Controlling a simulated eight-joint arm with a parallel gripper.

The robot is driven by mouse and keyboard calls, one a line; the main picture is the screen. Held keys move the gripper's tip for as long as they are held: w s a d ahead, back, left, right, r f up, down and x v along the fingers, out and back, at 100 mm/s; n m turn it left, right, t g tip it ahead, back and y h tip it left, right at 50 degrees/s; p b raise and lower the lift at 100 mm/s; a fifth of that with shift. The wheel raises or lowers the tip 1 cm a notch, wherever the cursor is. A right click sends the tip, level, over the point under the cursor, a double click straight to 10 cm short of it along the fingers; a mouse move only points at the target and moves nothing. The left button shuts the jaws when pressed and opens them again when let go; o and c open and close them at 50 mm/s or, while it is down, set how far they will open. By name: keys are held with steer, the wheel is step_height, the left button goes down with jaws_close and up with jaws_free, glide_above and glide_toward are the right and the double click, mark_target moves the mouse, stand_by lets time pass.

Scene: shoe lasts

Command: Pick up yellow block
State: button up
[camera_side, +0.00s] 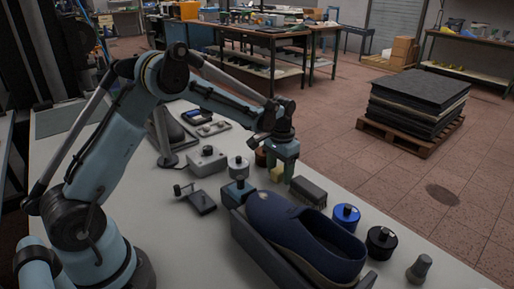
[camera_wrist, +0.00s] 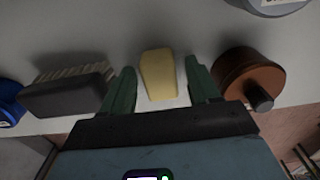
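The yellow block (camera_wrist: 158,74) shows in the wrist view between the two green fingers of my gripper (camera_wrist: 162,88). A gap shows on each side of it, so the fingers are apart and do not appear to touch it. In the side view the yellow block (camera_side: 277,174) is small and partly hidden by my gripper (camera_side: 281,172), which points down at the table around it. Whether the block rests on the table is hard to tell exactly, but it appears to.
A dark brush (camera_wrist: 68,90) is left of my gripper in the wrist view, and a brown round container (camera_wrist: 248,76) is close on the right. In the side view a blue shoe (camera_side: 300,235) in a grey holder stands in front. A blue tin (camera_side: 346,216) is to the right.

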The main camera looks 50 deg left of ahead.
mark_target(280, 169)
steer(key=c, duration=0.9)
steer(key=shift+r, duration=0.1)
steer(key=shift+r, duration=0.55)
step_height(280, 169, up, 3)
steer(key=shift+f, duration=0.2)
steer(key=s+d+r, duration=0.4)
steer(key=d+r, duration=0.3)
steer(key=d, duration=0.3)
steer(key=shift+s+d, duration=0.3)
steer(key=shift+d, duration=0.1)
steer(key=shift+r, duration=0.1)
